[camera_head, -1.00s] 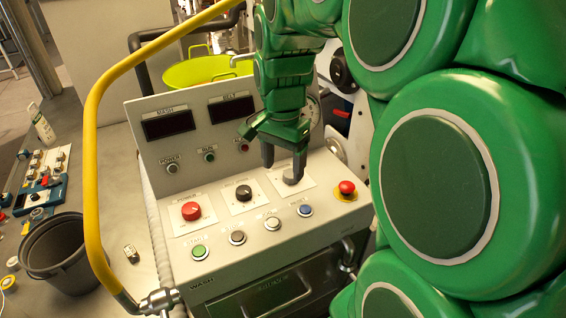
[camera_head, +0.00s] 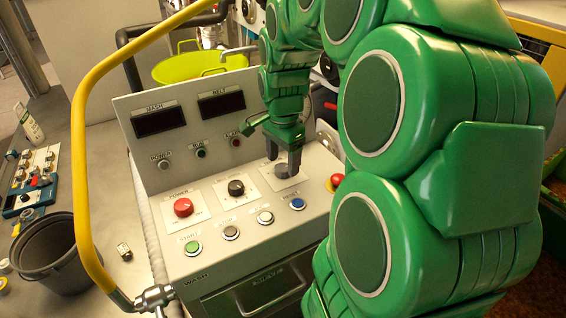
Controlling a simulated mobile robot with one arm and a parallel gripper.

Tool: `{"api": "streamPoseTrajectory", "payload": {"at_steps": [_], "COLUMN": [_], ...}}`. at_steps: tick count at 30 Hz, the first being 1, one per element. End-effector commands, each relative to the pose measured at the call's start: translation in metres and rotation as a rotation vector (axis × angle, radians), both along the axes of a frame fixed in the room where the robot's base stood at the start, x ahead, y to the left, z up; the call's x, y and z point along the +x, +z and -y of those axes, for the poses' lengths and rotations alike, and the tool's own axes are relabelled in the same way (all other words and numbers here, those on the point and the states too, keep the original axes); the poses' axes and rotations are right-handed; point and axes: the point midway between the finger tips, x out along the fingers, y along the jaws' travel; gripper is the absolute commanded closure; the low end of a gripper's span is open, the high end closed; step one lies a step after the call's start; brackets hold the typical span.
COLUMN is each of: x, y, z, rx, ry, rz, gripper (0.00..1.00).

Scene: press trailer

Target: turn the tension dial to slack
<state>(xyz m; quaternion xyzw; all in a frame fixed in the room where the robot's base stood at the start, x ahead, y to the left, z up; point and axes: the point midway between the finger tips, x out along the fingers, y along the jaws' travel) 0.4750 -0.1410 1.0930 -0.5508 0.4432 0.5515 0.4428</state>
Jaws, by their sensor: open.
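The sloped control panel carries a row of dials: a red dial (camera_head: 183,207) labelled POWER, a black dial (camera_head: 236,187), and a grey dial (camera_head: 282,171) on a white plate at the right. The labels of the black and grey dials are too small or covered to read, so I cannot tell from lettering which is the tension dial. My gripper (camera_head: 283,160) points down at the grey dial with its dark fingers apart. The fingers partly hide the dial; whether they touch it is unclear.
Several push buttons, including a green one (camera_head: 193,247) and a blue one (camera_head: 297,203), line the panel front. A red mushroom button (camera_head: 337,181) sits close right of my gripper. A yellow rail (camera_head: 81,150) curves along the left. Two dark displays stand behind.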

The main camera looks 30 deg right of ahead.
Motion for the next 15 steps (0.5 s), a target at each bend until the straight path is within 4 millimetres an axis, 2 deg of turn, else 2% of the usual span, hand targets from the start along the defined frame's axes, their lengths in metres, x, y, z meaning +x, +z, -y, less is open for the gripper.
{"api": "streamPoseTrajectory", "payload": {"at_steps": [5,13,15], "x": [0.000,0.000,0.000], "y": [-0.016,-0.017,-0.017], "z": [-0.001,0.000,0.000], "rx": [0.001,0.000,0.000], "ry": [0.001,0.001,0.001], "rz": [0.000,0.001,0.001], "gripper": [0.31,0.31,0.41]}}
